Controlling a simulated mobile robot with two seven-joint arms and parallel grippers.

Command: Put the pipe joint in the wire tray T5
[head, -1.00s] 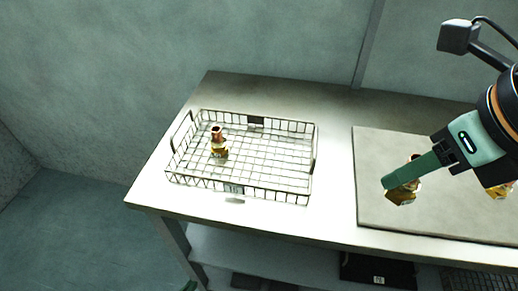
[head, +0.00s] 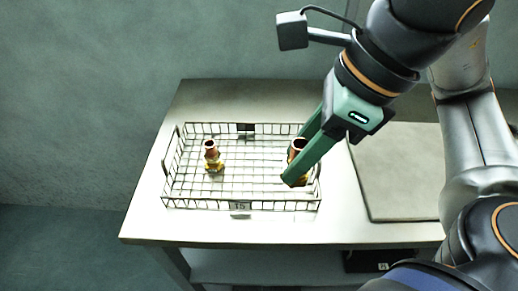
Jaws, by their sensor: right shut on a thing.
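The wire tray T5 (head: 240,206) stands on the metal table, its label on the front rim. One copper and brass pipe joint (head: 213,157) stands upright in the left part of the tray. My right gripper (head: 296,166) is shut on another pipe joint (head: 297,149), held at the right end of the tray, inside or just above its right wall. Its copper end points up; its lower part is partly hidden by the green finger. I cannot tell whether it touches the mesh. My left gripper is not in view.
The middle of the tray's mesh floor is clear between the two joints. A flat grey board (head: 395,175) lies on the table (head: 190,229) to the right, partly behind my arm. A dark item sits on the shelf below.

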